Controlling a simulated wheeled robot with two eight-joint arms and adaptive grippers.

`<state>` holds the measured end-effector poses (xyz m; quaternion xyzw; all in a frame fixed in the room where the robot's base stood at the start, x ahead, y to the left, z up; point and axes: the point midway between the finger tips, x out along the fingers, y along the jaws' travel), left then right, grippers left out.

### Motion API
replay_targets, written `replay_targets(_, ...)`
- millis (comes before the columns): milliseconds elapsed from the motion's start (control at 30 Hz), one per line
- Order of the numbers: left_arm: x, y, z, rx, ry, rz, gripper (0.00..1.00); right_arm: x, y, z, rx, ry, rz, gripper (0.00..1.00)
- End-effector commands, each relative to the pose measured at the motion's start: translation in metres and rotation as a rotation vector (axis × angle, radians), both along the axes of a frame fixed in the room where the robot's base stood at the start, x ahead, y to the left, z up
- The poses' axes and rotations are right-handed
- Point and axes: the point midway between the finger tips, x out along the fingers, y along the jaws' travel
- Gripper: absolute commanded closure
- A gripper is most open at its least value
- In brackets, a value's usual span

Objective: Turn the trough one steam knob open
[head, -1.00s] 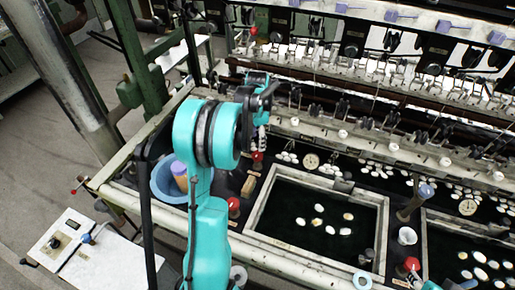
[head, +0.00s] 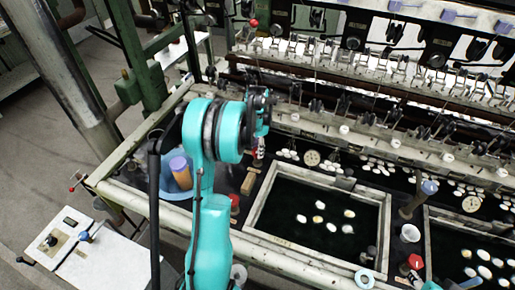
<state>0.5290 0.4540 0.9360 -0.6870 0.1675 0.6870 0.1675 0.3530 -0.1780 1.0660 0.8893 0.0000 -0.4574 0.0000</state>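Trough one (head: 258,197) is the left dark-water basin with a pale rim and several white cocoons. A red knob (head: 235,203) stands at its left side, close to my teal arm. Another small red knob (head: 258,153) shows near the trough's back left corner, just below my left gripper. Neither knob's label or turned state can be made out. My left gripper (head: 262,112) is dark and hangs above the back left corner. Its fingers are small and blend into the machinery, so their opening and any contact are unclear. My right gripper is not in view.
The reeling machinery (head: 350,125) runs along the back.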

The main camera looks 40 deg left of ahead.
Motion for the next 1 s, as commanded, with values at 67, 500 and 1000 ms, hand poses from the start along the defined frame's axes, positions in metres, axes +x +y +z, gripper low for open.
replay_targets(67,0.0000,0.0001,-0.0001,0.000,0.000,0.000,0.91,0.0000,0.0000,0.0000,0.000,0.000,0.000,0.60)
replay_targets(500,-0.0002,0.0001,-0.0001,0.000,0.000,0.089,0.91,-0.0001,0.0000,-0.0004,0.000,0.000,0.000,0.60)
replay_targets(1000,-0.0003,-0.0001,-0.0001,0.000,0.000,0.517,0.91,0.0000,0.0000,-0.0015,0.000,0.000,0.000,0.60)
